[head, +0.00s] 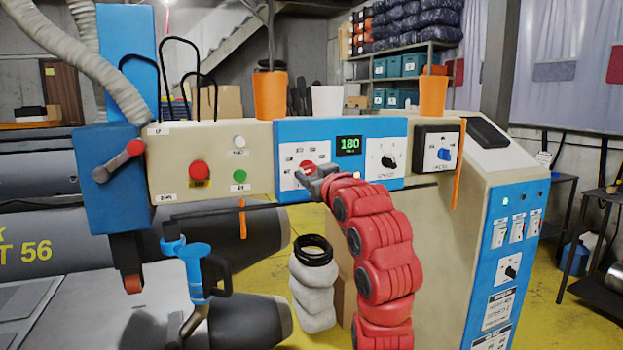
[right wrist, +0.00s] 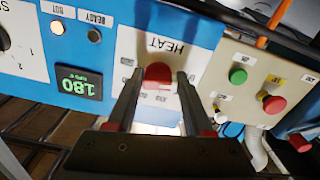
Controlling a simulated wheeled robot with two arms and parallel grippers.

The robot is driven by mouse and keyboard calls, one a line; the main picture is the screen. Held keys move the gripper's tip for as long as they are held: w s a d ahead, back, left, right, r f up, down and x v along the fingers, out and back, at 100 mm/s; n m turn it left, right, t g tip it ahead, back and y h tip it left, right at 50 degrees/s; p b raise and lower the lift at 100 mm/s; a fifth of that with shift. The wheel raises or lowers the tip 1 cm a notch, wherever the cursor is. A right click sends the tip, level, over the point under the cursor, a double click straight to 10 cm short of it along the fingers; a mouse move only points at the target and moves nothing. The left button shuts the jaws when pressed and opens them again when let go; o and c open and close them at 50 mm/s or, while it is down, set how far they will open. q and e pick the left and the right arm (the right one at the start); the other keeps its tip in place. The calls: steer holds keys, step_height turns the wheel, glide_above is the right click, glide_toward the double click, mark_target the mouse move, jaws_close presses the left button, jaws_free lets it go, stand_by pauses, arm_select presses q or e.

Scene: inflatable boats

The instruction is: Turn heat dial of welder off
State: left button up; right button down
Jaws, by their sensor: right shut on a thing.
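The welder's heat dial (head: 308,167) is a red knob on the blue panel (head: 292,135) of the beige control box. In the right wrist view the dial (right wrist: 158,73) sits under the upside-down word HEAT. My right gripper (head: 316,178) reaches up to the panel from below. In the wrist view its two fingers (right wrist: 157,84) stand on either side of the dial and are shut on it. The green display (head: 349,145) reads 180, and it also shows in the wrist view (right wrist: 79,87). The dial's exact pointer position cannot be made out. My left gripper is not in view.
A red button (head: 200,172) and a green button (head: 239,176) are left of the dial. A black knob (head: 388,161) and a blue switch (head: 444,154) are to its right. Orange cups (head: 270,95) stand on top. A blue handle (head: 195,270) hangs at lower left.

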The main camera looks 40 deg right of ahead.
steer(key=shift+f, duration=0.15)
steer(key=shift+c, duration=1.5)
jaws_free()
steer(key=shift+s, duration=0.1)
steer(key=shift+s+a, duration=0.1)
steer(key=shift+s, duration=0.2)
steer(key=v, duration=1.6)
steer(key=shift+s+a, duration=0.2)
steer(key=shift+s, duration=0.05)
steer(key=shift+w, duration=0.1)
